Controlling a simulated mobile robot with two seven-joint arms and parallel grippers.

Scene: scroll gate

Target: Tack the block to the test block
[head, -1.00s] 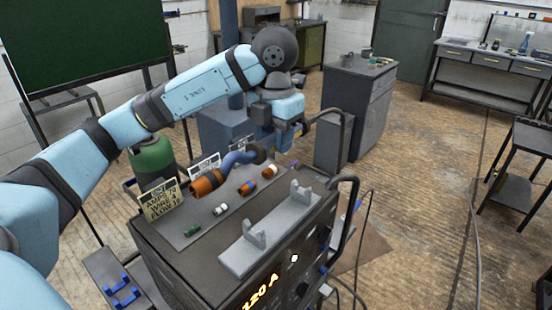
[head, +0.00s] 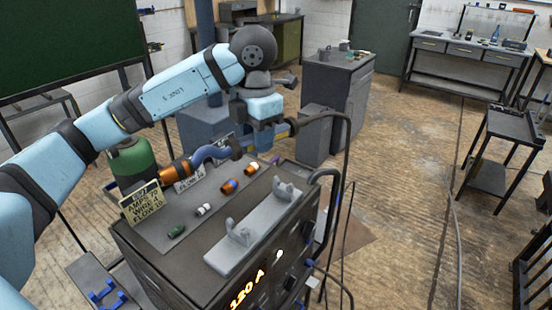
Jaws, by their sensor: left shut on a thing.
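My left gripper (head: 264,136) is over the far side of the welding cart's top (head: 187,209). It is shut on a torch-like tool with a blue curved neck (head: 209,154) and an orange cylinder (head: 175,173) at its left end. A brass-coloured part shows to the right of the gripper. The gripper's fingers are partly hidden. I cannot pick out the block or the test block. My right gripper is not in view.
A green gas bottle (head: 131,162) stands behind. A dark cabinet (head: 340,96) is beyond.

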